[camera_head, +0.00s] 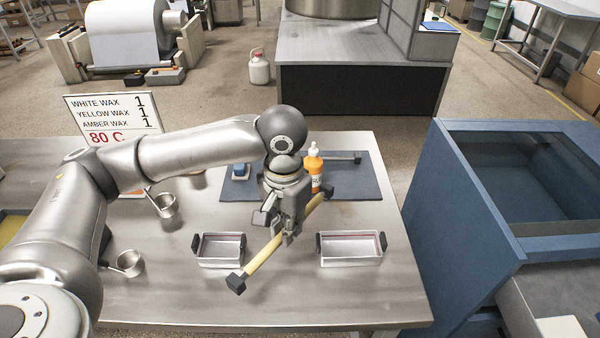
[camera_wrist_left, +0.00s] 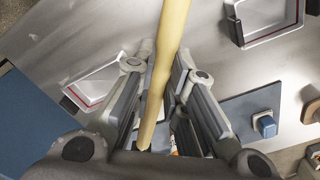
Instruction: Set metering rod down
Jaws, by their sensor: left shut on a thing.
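My left gripper (camera_head: 287,238) is shut on the metering rod (camera_head: 261,256), a yellow bar with dark blocks at its ends. The rod slants from lower left to upper right in the head view, seemingly above the table between two metal trays. The left wrist view shows the rod (camera_wrist_left: 170,35) between the fingers (camera_wrist_left: 158,95). The left tray (camera_head: 221,249) and right tray (camera_head: 352,248) have dark end handles. Behind lies a dark mat (camera_head: 355,186), partly hidden by my arm. My right gripper is not in view.
An orange bottle (camera_head: 314,170) and a blue block (camera_head: 241,171) stand at the mat, with another thin dark-ended tool (camera_head: 342,157) behind. Metal cups (camera_head: 165,205) (camera_head: 130,263) and a wax sign (camera_head: 113,117) are at left. A blue cabinet (camera_head: 470,220) is at right. The front table is clear.

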